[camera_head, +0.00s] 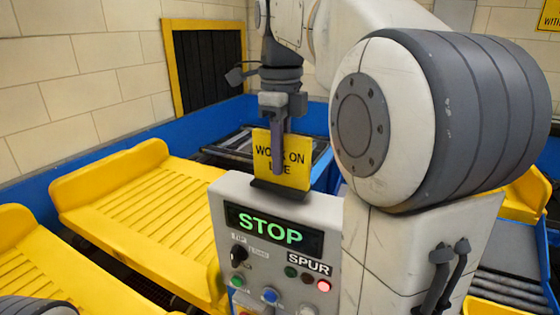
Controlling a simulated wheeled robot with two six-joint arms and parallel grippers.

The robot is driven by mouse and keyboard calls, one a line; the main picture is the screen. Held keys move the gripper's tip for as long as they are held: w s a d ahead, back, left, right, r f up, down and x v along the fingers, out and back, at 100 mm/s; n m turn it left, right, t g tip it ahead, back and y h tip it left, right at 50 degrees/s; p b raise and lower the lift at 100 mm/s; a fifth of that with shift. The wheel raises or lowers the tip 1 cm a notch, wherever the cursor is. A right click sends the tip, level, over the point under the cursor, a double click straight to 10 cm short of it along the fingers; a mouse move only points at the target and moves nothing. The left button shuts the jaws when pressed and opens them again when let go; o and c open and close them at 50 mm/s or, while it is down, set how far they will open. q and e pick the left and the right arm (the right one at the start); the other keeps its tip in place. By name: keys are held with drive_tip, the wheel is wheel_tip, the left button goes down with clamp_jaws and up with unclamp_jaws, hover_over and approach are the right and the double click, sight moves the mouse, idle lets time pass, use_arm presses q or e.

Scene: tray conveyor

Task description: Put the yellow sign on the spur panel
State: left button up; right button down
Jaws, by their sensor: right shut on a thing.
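The yellow sign (299,165) with black lettering, partly readable as "WORK ON", stands upright at the dark holder (280,191) on top of the spur panel. The spur panel (226,196) is a grey box with a green "STOP" display and a "SPUR" label. My right gripper (279,160) comes down from above and is shut on the sign, with a finger across its face. Whether the sign's lower edge rests fully in the holder cannot be told. My left gripper is not in view.
Yellow slatted trays (150,205) lie on the conveyor to the left of the panel. A blue rail (100,158) runs along the wall behind. A knob and several buttons (270,295) sit on the panel front. My right arm covers much of the right side.

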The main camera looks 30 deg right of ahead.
drive_tip(key=shift+f, duration=0.7)
drive_tip(key=shift+f, duration=0.2)
drive_tip(key=c, duration=0.8)
unclamp_jaws()
drive_tip(key=shift+c, duration=0.2)
